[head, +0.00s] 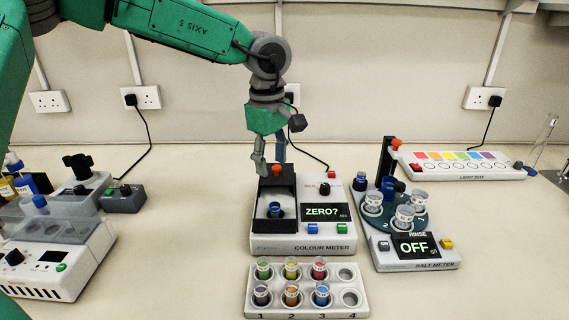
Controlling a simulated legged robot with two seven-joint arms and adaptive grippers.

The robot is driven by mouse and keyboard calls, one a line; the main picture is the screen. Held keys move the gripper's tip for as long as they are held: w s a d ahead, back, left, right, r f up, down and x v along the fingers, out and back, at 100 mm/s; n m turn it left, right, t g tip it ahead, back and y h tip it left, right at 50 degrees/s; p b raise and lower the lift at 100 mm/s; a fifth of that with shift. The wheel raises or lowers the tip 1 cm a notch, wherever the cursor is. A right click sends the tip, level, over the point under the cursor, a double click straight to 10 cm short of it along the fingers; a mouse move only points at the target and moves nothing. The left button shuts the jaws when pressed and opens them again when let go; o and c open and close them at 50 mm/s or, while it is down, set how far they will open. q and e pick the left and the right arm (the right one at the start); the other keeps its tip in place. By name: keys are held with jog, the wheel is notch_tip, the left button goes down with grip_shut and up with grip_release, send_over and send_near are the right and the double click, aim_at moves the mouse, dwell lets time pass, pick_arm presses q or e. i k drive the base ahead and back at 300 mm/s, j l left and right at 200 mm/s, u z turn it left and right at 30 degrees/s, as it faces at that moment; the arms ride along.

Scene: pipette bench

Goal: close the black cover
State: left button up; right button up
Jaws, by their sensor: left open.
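The colour meter (303,244) stands in the middle of the bench, and its display reads "ZERO?". Its black cover (275,187) is raised at the back of the black sample well on the meter's left side. A small cup with blue contents (276,210) sits in the uncovered well. My left gripper (270,161) points down at the cover's top edge, with its fingers apart and nothing visible between them. I cannot tell whether a finger touches the cover. My right gripper is not in view.
A rack (307,307) of coloured sample cups lies in front of the meter. The salt meter (430,262) with its cup carousel stands to the right. A light box (462,176) is behind it. A grey instrument (50,255) and bottles are at the left.

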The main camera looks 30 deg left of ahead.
aim_at(280, 174)
jog(key=k+l, duration=0.8)
jog(key=k, duration=0.05)
